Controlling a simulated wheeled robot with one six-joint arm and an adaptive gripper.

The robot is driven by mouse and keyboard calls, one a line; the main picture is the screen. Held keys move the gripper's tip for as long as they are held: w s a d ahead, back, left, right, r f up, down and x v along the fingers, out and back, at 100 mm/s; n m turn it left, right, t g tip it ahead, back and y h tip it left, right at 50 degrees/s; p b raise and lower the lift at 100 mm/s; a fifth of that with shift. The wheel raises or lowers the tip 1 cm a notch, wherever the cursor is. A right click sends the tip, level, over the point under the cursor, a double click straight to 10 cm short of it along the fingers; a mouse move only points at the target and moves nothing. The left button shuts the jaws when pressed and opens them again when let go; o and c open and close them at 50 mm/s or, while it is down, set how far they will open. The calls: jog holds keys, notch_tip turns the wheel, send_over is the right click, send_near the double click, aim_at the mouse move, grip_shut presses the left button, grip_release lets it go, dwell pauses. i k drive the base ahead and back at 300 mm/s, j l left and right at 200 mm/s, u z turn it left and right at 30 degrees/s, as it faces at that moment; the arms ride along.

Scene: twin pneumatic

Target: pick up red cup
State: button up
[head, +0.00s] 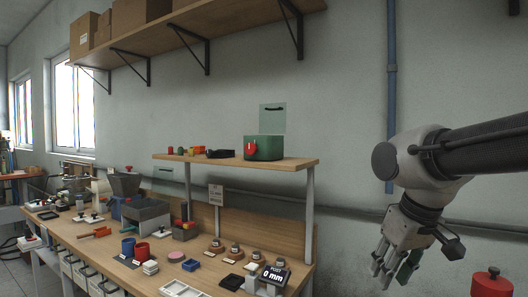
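A red cup (141,251) stands on the wooden workbench (105,262), close beside a blue cup (128,246). My gripper (391,270) hangs at the right, in front of the bare wall and well to the right of the bench, far from the red cup. Its fingers point down and are spread apart, with nothing visible held between them.
Small white pieces (150,267), a blue block (191,265) and a grey bin (146,214) surround the cups. A raised shelf (290,163) carries a green box (263,148). A red canister (490,284) stands at the lower right, below my arm.

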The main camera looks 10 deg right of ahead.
aim_at(142, 250)
jog(key=j, duration=0.5)
jog(key=i+j+u, duration=0.1)
jog(key=j, duration=0.4)
jog(key=i+j+u, duration=0.3)
jog(key=i+j, duration=0.75)
